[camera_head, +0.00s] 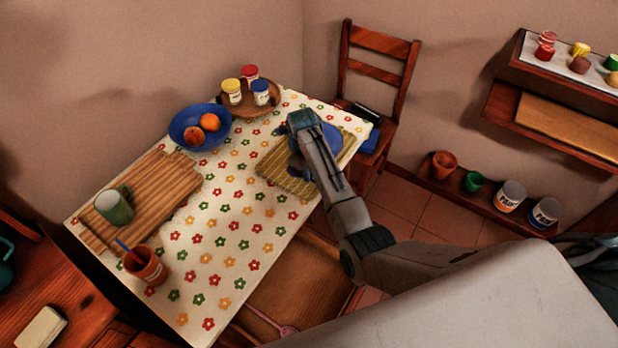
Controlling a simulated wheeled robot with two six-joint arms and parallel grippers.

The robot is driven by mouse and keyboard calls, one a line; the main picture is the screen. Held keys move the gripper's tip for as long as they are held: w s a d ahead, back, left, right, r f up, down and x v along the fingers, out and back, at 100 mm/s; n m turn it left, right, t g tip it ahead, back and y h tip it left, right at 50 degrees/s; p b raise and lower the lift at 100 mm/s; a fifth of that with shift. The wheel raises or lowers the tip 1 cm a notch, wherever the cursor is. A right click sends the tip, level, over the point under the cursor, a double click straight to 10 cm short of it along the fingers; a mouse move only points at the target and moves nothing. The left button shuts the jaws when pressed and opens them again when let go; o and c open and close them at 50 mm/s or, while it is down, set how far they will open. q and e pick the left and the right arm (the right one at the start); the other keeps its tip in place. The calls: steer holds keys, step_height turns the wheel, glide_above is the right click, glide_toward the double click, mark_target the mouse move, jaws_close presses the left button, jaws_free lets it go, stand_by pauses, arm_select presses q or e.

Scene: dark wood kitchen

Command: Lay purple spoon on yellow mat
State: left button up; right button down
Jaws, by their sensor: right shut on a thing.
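The yellow mat (272,171) lies on the flowered tablecloth near the table's right end, with a blue plate (331,136) on its right part. My right gripper (296,150) is over the mat, seen from behind. It is shut on a small dark purple piece (296,163), which I take for the purple spoon. Most of it is hidden by the gripper and arm, and I cannot tell whether it touches the mat. My left gripper is not in view.
A blue bowl (184,119) with oranges and a round tray (264,106) with jars stand at the back. A wooden board (160,187), a green mug (114,206) and an orange cup (146,266) are at left. A pinkish spoon-like thing (287,331) lies below the front edge.

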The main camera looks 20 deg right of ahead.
steer(key=f, duration=0.2)
steer(key=shift+s+f+p, duration=0.2)
steer(key=shift+f+p, duration=0.1)
steer(key=shift+f, duration=0.3)
steer(key=shift+f, duration=0.15)
steer(key=c, duration=1.6)
jaws_free()
steer(key=shift+o, duration=0.2)
step_height(320, 180, up, 12)
steer(key=b, duration=0.3)
steer(key=shift+w+a+r, duration=0.2)
steer(key=shift+w+a, duration=0.1)
steer(key=shift+w, duration=0.15)
